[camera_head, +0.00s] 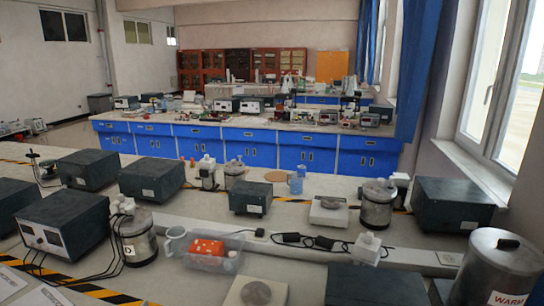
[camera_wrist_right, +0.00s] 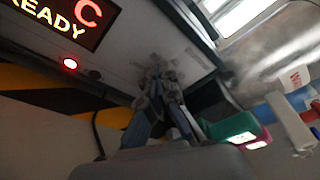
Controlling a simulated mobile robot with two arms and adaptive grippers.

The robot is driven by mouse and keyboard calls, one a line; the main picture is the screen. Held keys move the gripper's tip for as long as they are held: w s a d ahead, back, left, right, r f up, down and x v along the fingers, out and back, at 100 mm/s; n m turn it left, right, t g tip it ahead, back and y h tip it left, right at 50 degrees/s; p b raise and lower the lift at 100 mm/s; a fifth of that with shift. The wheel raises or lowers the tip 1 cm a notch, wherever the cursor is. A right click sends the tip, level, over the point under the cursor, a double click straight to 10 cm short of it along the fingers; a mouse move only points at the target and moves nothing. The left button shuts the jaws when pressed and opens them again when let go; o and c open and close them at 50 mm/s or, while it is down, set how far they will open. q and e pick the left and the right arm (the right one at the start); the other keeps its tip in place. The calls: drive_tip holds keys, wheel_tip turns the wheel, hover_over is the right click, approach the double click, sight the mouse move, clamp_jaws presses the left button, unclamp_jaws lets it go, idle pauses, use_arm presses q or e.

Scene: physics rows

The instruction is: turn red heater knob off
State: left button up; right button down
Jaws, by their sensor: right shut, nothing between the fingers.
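In the right wrist view my right gripper (camera_wrist_right: 157,75) is shut and empty, its fingertips in front of a pale grey panel (camera_wrist_right: 140,35). I cannot tell whether they touch it. A small round glowing red part (camera_wrist_right: 70,63) sits to the left of the fingertips, below a dark display (camera_wrist_right: 65,18) with lit letters reading "READY" in part. I cannot tell whether this red part is a lamp or the knob. A green part (camera_wrist_right: 232,126) with a pale glow beside it is to the right of the fingers. No red knob can be made out in the head view. My left gripper is not in view.
The head view shows a crowded bench with dark boxes (camera_head: 467,203), a clear tray (camera_head: 215,264) holding a red item, and a metal pot (camera_head: 497,270) at the lower right. Cables run across the bench. Blue cabinets (camera_head: 245,150) stand behind.

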drive_tip(key=shift+f, duration=0.35)
drive_tip(key=shift+a+f, duration=0.3)
drive_tip(key=shift+f, duration=0.25)
drive_tip(key=shift+f+b, duration=0.3)
drive_tip(key=shift+b, duration=0.1)
idle(0.4)
drive_tip(key=shift+w+a, duration=0.15)
drive_tip(key=shift+a, duration=0.2)
drive_tip(key=v, duration=0.6)
drive_tip(key=shift+s+d+f+p, duration=0.2)
drive_tip(key=shift+d+f+p, duration=0.1)
drive_tip(key=shift+d, duration=0.1)
drive_tip(key=shift+w+d+r, duration=0.1)
